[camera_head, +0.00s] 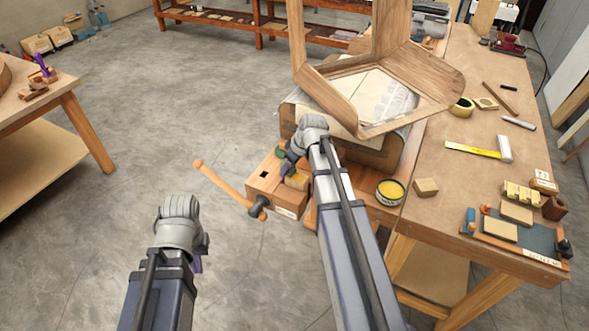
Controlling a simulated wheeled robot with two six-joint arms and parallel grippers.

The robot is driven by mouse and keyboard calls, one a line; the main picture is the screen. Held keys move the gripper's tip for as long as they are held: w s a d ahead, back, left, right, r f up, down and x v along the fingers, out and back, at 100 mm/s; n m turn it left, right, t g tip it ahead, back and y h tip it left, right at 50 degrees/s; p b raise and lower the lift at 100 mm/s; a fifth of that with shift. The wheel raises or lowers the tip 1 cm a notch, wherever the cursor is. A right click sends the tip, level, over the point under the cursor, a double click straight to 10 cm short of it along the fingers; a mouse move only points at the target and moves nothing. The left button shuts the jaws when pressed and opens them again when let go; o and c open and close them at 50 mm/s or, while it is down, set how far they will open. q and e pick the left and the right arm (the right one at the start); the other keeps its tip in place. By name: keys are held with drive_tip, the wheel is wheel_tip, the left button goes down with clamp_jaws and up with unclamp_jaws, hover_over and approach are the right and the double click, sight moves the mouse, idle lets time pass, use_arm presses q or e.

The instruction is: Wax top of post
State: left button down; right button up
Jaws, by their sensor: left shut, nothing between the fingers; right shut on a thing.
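No part is clearly marked as the post. A bent wooden frame (410,75) with tall uprights stands on the bench, and a small wooden block (298,181) sits at the vise (262,186). An open tin of yellow wax (390,191) stands on the bench edge, right of my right arm. My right gripper (286,165) is over the vise, mostly hidden by its wrist. It is shut on a small dark green piece (281,152), only partly visible. My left gripper (198,264) is shut and empty, low over the floor, mostly hidden behind its wrist.
The vise's wooden handle (228,186) sticks out to the left. A small block (426,187) lies right of the tin.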

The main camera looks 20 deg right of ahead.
drive_tip(key=shift+w+a, duration=0.2)
drive_tip(key=shift+w+r+p, duration=0.15)
drive_tip(key=shift+r+p, duration=0.5)
drive_tip(key=shift+p, duration=0.15)
wheel_tip(320, 180, up, 5)
drive_tip(key=p, duration=0.4)
drive_tip(key=shift+f, duration=0.2)
wheel_tip(320, 180, up, 3)
drive_tip(key=p, duration=0.3)
drive_tip(key=shift+p, duration=0.35)
drive_tip(key=shift+f, duration=0.1)
